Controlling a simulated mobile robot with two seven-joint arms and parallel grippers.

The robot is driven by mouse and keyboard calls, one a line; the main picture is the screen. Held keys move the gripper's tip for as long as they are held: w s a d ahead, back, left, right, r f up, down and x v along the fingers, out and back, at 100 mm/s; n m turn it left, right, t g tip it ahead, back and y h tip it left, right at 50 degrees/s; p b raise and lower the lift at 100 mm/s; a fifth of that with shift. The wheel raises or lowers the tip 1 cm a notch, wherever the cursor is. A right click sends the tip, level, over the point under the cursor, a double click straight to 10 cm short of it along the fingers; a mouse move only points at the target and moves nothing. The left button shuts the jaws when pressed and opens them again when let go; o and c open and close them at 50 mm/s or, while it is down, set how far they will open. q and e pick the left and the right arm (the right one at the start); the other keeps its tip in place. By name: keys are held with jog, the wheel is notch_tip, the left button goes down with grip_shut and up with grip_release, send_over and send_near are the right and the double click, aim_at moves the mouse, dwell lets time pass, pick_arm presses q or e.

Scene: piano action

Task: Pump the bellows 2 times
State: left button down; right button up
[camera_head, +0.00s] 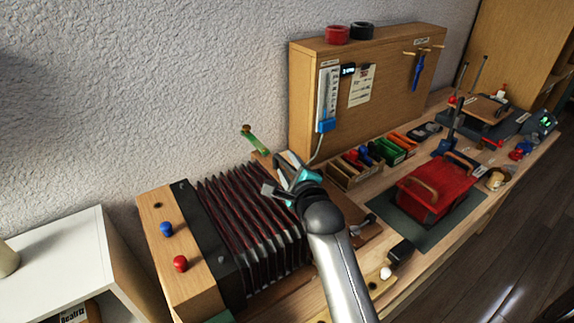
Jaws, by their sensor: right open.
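The bellows (253,228) lie on the bench at the lower left, with dark pleats edged in red. Their left end is a wooden block (176,250) with a blue knob (166,229) and a red knob (180,263) on top, next to a black plate (212,250). My right gripper (275,178) is open, above the right end of the bellows. The gripper and my arm hide that end, and I cannot tell whether the fingers touch it. My left gripper is not in view.
A wooden panel (395,85) stands behind the bench with tape rolls on top. A red toolbox (437,187) sits on a dark mat (385,208) to the right. Small bins (355,174) stand before the panel. A white cabinet (75,262) is at far left.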

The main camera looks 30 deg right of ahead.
grip_shut()
dwell(1.4)
